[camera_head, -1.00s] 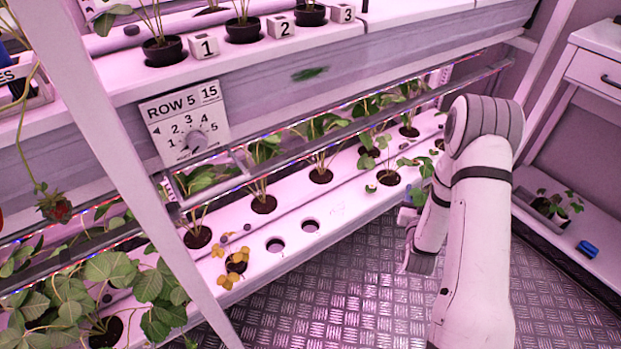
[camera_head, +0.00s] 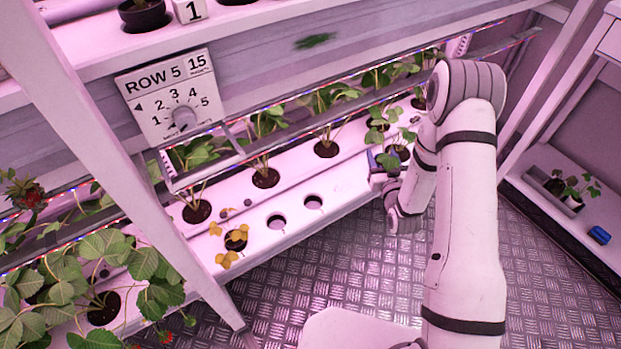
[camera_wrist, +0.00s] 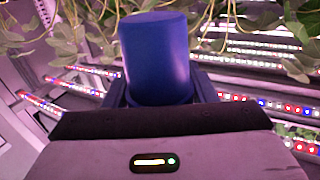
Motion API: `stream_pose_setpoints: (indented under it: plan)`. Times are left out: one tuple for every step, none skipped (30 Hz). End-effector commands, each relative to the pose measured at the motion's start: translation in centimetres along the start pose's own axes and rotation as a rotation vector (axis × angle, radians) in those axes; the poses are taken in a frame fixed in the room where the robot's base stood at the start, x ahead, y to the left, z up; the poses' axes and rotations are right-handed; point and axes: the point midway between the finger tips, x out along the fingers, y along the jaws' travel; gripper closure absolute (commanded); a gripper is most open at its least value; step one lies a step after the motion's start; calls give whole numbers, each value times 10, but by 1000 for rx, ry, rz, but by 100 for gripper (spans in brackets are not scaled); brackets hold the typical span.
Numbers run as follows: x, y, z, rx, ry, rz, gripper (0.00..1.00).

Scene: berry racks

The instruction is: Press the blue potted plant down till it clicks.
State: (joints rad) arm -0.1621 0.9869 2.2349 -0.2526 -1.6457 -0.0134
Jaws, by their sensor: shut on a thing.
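The blue potted plant has a smooth blue pot (camera_wrist: 157,55), which fills the upper middle of the wrist view. My gripper (camera_wrist: 160,95) is shut on the pot, with a dark finger on each side. In the head view the blue pot (camera_head: 376,164) shows only in part, beside the front edge of the lower rack channel (camera_head: 345,185). Green leaves (camera_head: 390,152) show near it, and my arm hides part of this area. Two empty round holes, one (camera_head: 276,222) and another (camera_head: 313,202), are in the channel to the left of the pot.
A yellowed plant (camera_head: 236,238) sits left of the empty holes. Green plants stand in the channel behind, under a light rail (camera_head: 300,125). A white rack post (camera_head: 120,150) slants at left. A side shelf (camera_head: 560,225) is at right.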

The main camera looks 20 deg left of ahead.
Motion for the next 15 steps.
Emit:
stream_pose_setpoints:
  plan:
    - [5,-32,9,0,0,-95,80]
    - [7,-50,12,1,-1,-150,80]
    - [8,-72,17,1,-1,-220,80]
    - [9,-88,20,0,-1,-271,80]
    - [8,-104,23,0,-1,-321,80]
    - [7,-123,26,-1,-1,-381,80]
    - [5,-137,29,-2,-1,-425,80]
    - [4,-149,31,-2,-1,-464,80]
    - [1,-164,34,-3,-1,-512,80]
    - [-1,-173,36,-4,-1,-543,80]
    - [-3,-181,37,-4,-1,-571,80]
    - [-6,-191,39,-5,0,-602,80]
    - [-7,-196,40,-6,0,-621,80]
    - [-8,-201,40,-6,1,-638,80]
    - [-10,-206,41,-7,1,-653,80]
